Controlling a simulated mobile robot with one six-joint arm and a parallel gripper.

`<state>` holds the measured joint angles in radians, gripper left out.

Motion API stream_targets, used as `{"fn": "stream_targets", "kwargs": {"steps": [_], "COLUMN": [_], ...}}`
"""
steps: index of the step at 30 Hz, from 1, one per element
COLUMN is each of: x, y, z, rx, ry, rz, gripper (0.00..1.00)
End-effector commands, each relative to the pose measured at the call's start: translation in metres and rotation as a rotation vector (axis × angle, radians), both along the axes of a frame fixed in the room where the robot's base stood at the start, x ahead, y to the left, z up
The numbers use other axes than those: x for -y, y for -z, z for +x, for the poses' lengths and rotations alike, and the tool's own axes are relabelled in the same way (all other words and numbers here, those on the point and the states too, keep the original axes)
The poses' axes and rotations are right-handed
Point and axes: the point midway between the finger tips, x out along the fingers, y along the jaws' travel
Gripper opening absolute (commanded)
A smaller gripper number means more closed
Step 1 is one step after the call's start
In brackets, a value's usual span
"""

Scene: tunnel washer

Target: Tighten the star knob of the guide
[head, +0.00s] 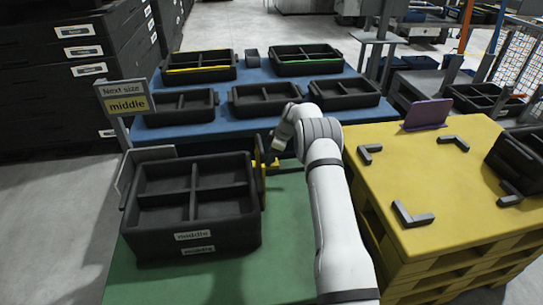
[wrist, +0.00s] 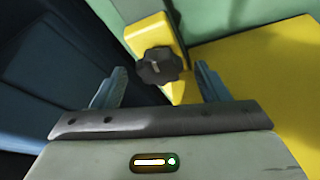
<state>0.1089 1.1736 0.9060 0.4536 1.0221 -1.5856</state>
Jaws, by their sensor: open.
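The star knob (wrist: 159,66) is black and lobed, with a light mark on its face. It sits on the yellow guide (wrist: 148,32). In the wrist view my gripper (wrist: 160,72) is open, with one finger on each side of the knob. The knob lies between the fingertips, and a gap shows on both sides. In the head view my gripper (head: 271,152) is at the yellow guide (head: 261,184), beside the right side of a black crate. The knob cannot be made out there.
The black divided crate (head: 190,247), labelled "middle", stands on a green table (head: 285,245). A sign (head: 124,97) reads "Next size middle". Several black crates stand on the blue table (head: 228,127) behind. A yellow pallet top (head: 455,185) with black corner pieces is at right.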

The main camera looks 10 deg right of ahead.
Motion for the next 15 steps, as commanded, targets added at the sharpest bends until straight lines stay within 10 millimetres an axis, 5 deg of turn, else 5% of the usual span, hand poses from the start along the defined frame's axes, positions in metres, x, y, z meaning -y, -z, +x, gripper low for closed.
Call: {"fn": "stream_targets", "kwargs": {"steps": [7, 15], "x": [-0.0010, -0.0014], "y": [0.0011, 0.0010], "z": [0.0004, 0.0004], "rx": [0.001, 0.000], "ry": [0.000, 0.000], "rz": [0.000, 0.000], "gripper": [0.68, 0.46]}}
